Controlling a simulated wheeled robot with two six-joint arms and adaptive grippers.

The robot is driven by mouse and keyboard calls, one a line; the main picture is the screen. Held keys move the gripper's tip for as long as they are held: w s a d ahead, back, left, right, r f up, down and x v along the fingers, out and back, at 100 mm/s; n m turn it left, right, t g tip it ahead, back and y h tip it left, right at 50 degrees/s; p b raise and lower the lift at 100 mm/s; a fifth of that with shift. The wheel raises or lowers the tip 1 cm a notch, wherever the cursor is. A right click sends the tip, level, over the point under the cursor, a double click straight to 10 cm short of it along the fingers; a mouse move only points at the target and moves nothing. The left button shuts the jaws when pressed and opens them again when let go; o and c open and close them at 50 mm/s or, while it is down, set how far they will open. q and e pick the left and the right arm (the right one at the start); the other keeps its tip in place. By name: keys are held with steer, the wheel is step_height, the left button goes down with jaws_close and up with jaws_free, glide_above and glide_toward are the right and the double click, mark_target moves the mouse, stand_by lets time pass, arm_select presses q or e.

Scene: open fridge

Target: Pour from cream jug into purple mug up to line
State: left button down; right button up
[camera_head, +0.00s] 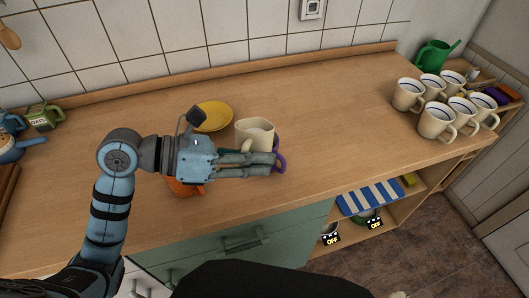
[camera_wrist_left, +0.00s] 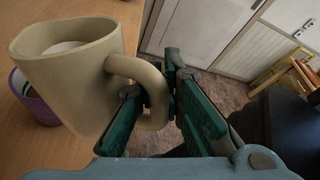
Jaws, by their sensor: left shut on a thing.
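The cream jug (camera_head: 254,134) is above the counter, just behind my left gripper's fingers, and looks roughly upright. Its inside looks pale, with a whitish surface. In the left wrist view, the jug (camera_wrist_left: 80,75) fills the left side, and its handle is between the jaws of my left gripper (camera_wrist_left: 155,85), which is shut on it. The left gripper (camera_head: 271,166) points right in the head view. The purple mug (camera_wrist_left: 38,103) stands behind and below the jug, mostly hidden.
A yellow plate (camera_head: 214,116) lies behind the gripper, and an orange item (camera_head: 184,188) is partly hidden under it. Several cream mugs (camera_head: 437,122) stand at the right end near a green watering can (camera_head: 432,56). The counter (camera_head: 345,110) between is clear.

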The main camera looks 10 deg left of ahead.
arm_select(q)
steer(key=shift+w+n+g+p, duration=0.1)
steer(key=shift+n+g+p, duration=0.25)
steer(key=shift+p, duration=0.45)
steer(key=shift+w+f+n+p, duration=0.2)
steer(key=shift+n+p, duration=0.15)
steer(key=shift+p, duration=0.35)
